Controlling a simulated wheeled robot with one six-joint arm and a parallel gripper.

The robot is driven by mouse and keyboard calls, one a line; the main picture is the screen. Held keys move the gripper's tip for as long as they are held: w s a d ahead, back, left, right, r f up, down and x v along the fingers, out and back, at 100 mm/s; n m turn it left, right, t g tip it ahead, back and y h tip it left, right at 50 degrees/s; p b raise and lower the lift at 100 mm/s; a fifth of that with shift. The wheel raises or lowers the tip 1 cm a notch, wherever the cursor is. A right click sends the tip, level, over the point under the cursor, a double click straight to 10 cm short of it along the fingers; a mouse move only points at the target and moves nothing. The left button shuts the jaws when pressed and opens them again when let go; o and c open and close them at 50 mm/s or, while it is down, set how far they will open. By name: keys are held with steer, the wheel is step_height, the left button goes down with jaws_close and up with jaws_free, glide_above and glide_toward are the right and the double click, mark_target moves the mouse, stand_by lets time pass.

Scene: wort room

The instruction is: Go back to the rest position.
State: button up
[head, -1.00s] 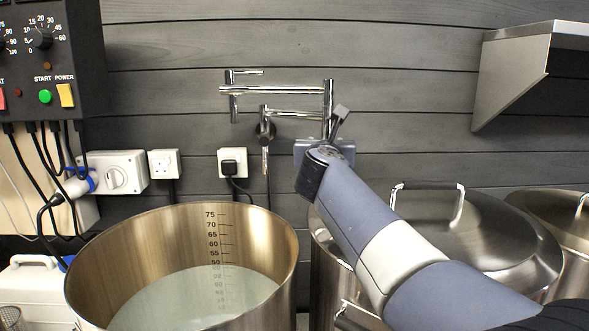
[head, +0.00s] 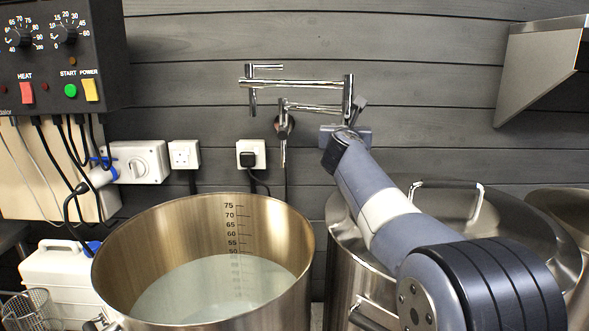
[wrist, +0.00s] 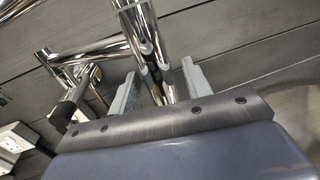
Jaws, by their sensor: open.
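My gripper (wrist: 160,85) is open at the wall-mounted chrome tap (head: 297,82). In the wrist view its two grey fingers stand apart, with a chrome upright of the tap (wrist: 150,50) showing between and beyond them. Contact between fingers and tap cannot be told. In the head view my arm reaches from the lower right up to the tap, and my wrist hides most of the gripper.
A lidded steel pot (head: 340,260) stands under my arm, and another vessel (head: 570,210) is at the right edge. A steel shelf (head: 545,65) juts from the wall. A control box (head: 60,60) with cables, sockets (head: 184,154) and a white canister (head: 55,275) are left.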

steer(key=shift+s, duration=0.1)
steer(key=s+a+b, duration=0.2)
steer(key=s+b, duration=0.1)
steer(key=s, duration=0.8)
steer(key=w+d+p, duration=0.4)
steer(key=w, duration=1)
steer(key=shift+w, duration=0.3)
